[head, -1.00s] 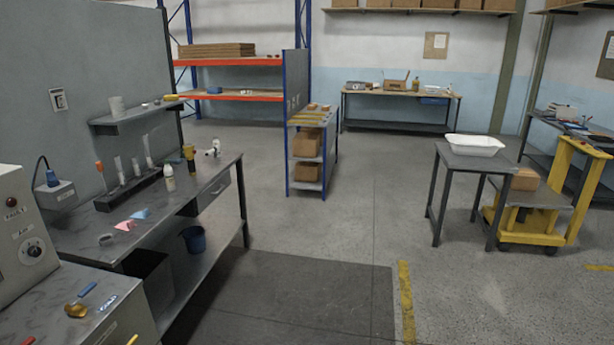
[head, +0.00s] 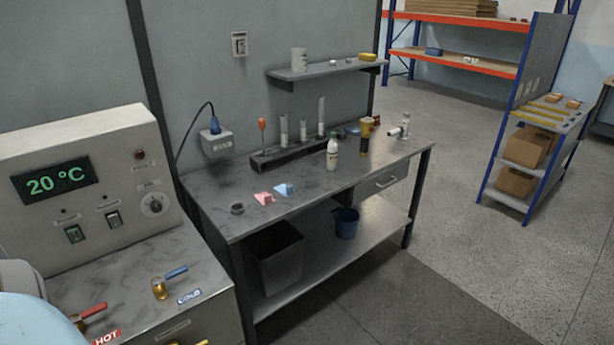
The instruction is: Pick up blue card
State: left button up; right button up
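A small light-blue card (head: 284,189) lies on the grey workbench (head: 340,172), near its front edge. A pink card (head: 264,198) lies just to its left. Both look folded or slightly raised, but they are too small to tell for certain. Neither of my grippers shows in the head view. A pale blue rounded shape at the lower left edge is cut off by the frame.
A grey ring (head: 237,208), a white bottle (head: 332,154) and a rack of tubes (head: 290,152) stand on the bench. A control cabinet (head: 90,190) with valves adjoins it at left. Open floor (head: 450,260) lies in front and right.

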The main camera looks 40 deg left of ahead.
aim_at(286, 191)
jog(key=i+u, duration=0.15)
jog(key=i, duration=0.35)
jog(key=i+l+u, duration=0.15)
jog(key=i, duration=0.35)
jog(key=i+l+u, duration=0.1)
jog(key=i+l, duration=0.15)
jog(key=i, duration=0.25)
jog(key=i+u, duration=0.25)
jog(key=u, duration=0.25)
jog(key=i+l+u, duration=0.2)
jog(key=u, duration=0.25)
jog(key=i+l+u, duration=0.2)
jog(key=u, duration=0.3)
jog(key=i+l+u, duration=0.15)
jog(key=u, duration=0.3)
jog(key=i+l+u, duration=0.15)
jog(key=u, duration=0.25)
jog(key=i+l+u, duration=0.1)
jog(key=l+u, duration=0.35)
jog(key=j, duration=0.1)
